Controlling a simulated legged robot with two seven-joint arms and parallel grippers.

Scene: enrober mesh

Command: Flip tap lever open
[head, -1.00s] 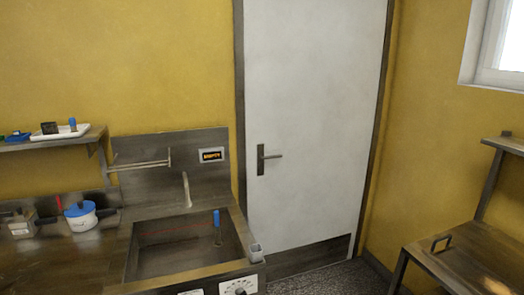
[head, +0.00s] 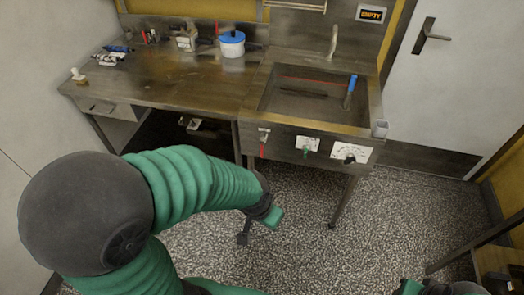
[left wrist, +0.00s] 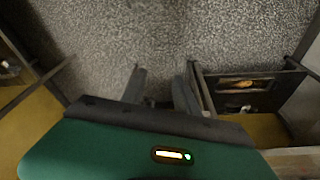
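A small tap with a red lever (head: 263,146) is on the front face of the sink unit, left of the dials. The lever hangs down. A curved spout (head: 333,42) rises behind the sink basin. My left gripper (head: 244,236) is over the floor in front of the unit, below and apart from the red lever. In the left wrist view its two fingers (left wrist: 160,88) are spread with nothing between them. My right arm shows only at the bottom right edge; its fingers cannot be made out.
The sink (head: 310,118) holds a blue-handled tool (head: 350,90). A steel counter (head: 165,85) with a blue-lidded pot (head: 231,43) is at left. Speckled floor (head: 400,225) is clear.

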